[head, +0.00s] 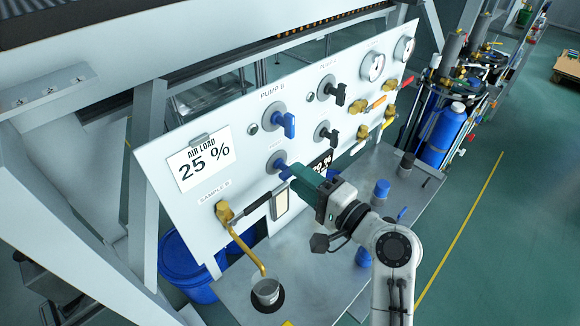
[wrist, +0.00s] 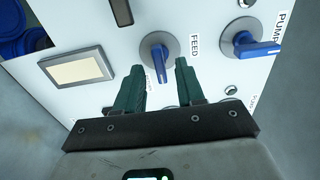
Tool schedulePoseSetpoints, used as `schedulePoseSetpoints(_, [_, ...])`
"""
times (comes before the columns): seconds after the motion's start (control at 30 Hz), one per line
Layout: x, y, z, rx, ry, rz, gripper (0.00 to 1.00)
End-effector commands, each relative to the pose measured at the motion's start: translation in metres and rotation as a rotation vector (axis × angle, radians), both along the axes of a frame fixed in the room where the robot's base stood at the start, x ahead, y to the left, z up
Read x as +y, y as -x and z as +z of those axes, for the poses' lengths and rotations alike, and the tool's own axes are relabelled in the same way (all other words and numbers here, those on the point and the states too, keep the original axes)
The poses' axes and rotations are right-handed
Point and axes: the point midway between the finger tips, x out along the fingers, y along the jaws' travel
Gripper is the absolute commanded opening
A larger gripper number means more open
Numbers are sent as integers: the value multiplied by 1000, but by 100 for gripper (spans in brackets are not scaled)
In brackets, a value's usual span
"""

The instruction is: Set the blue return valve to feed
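The blue return valve (wrist: 158,48) has a round grey base and a blue handle on the white panel, with the word FEED printed to its right in the wrist view. In the head view this lower blue valve (head: 276,160) is partly hidden by my gripper. My gripper (wrist: 159,66) has two green fingers, open, one on each side of the blue handle, with gaps visible. The handle points down in the wrist view, between the fingers. In the head view my gripper (head: 293,172) reaches the panel from the lower right. Another label near the handle is mostly covered.
A second blue valve (head: 285,122) sits above under PUMP B. Black-handled valves (head: 336,93), gauges (head: 372,66) and yellow fittings (head: 223,212) are on the panel. A small screen (wrist: 77,68) is close left of the fingers. A metal bench (head: 325,290) holds blue-capped items below.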

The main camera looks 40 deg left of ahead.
Motion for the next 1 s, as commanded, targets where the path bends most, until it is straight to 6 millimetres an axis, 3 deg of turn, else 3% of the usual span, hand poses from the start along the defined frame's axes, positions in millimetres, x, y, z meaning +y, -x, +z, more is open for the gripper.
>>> schedulePoseSetpoints(0.23, [31,-2,1,-1,1,1,38])
schedulePoseSetpoints(0.63, [37,-3,-1,-2,1,-1,38])
schedulePoseSetpoints(1.0, [36,-3,-1,-1,2,-1,3])
